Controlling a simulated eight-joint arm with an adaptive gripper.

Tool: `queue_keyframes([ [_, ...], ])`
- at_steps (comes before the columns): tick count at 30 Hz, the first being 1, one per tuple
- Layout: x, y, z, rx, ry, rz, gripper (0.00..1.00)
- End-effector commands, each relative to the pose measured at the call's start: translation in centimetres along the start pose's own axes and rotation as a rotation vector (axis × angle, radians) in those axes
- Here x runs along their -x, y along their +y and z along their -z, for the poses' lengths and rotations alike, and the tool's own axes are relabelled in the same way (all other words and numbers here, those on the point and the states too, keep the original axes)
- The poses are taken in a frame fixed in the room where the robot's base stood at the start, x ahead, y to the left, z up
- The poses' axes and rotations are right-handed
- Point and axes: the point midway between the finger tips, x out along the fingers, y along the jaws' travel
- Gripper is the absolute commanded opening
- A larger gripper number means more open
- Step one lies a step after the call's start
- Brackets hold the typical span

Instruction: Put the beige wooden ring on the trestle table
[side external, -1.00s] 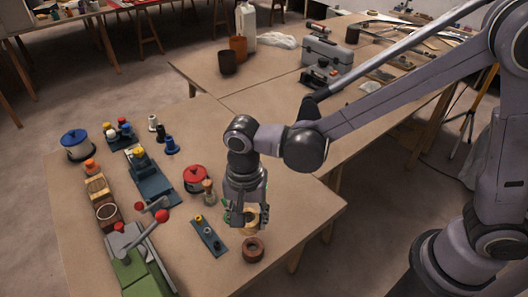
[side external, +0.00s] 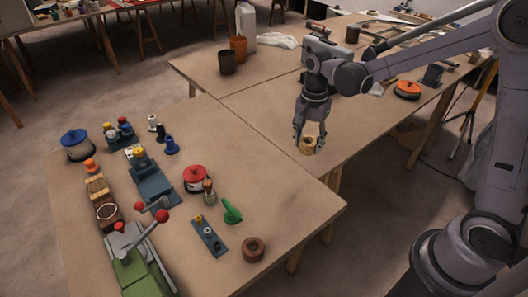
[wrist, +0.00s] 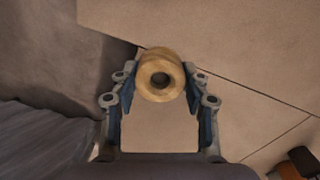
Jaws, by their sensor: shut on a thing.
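The beige wooden ring (side external: 307,146) is between the fingertips of my gripper (side external: 309,138). My gripper is shut on it. In the wrist view the ring (wrist: 161,76) shows its dark round hole, with the blue-padded fingers of my gripper (wrist: 160,92) on either side.
The near table (side external: 255,205) holds a brown ring (side external: 253,249), a green piece (side external: 231,211), a red-lidded pot (side external: 196,178) and a green machine (side external: 138,268). Dark and orange cups (side external: 228,63) stand at the back. The tabletop left of my gripper is clear.

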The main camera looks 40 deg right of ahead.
Motion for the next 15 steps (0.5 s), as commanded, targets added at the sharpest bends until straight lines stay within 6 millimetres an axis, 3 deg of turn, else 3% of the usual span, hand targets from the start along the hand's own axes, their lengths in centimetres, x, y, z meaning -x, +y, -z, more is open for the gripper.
queue_keyframes([
  [1,0.0,0.8,2.3,-0.044,0.000,0.000,0.15],
  [6,0.1,4.0,8.6,-0.163,0.000,0.000,0.15],
  [12,0.2,8.2,14.3,-0.280,0.000,0.001,0.15],
  [15,0.2,9.7,16.0,-0.317,0.000,0.001,0.15],
])
